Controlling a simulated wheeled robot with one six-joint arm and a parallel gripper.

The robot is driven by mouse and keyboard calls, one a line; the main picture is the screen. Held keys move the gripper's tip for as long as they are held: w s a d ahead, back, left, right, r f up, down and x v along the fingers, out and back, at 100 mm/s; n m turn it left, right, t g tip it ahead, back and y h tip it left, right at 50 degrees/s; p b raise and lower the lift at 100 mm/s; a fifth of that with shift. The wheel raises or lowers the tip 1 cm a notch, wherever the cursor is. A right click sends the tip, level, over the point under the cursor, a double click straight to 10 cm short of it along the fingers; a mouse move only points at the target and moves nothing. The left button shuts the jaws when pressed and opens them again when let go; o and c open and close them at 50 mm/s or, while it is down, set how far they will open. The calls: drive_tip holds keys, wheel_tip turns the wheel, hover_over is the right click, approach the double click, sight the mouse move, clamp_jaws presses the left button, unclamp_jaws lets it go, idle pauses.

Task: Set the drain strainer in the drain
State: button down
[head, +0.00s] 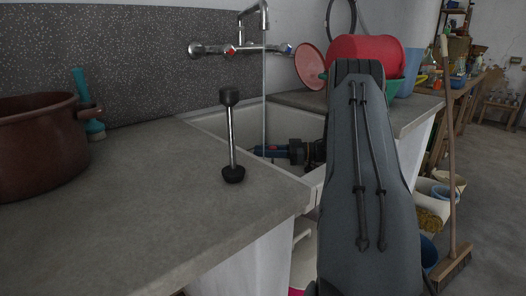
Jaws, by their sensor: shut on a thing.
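My gripper (285,151) is low inside the white sink basin (215,123), partly hidden behind my arm, with a dark body and blue finger parts pointing left. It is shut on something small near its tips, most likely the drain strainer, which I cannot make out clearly. The drain is not visible; the sink's front wall and my arm hide much of the basin floor. A thin stream of water (264,95) falls from the tap into the basin just beside the gripper.
A black-ended metal rod (231,140) stands upright on the grey counter (130,190) near the sink's front left corner. A wall tap (240,50) hangs above. A brown pot (35,150) stands left; a red basin (365,52) is stacked right. The counter's middle is clear.

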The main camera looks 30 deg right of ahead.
drive_tip(key=shift+f, duration=0.85)
drive_tip(key=c, duration=1.4)
unclamp_jaws()
wheel_tip(320, 180, up, 10)
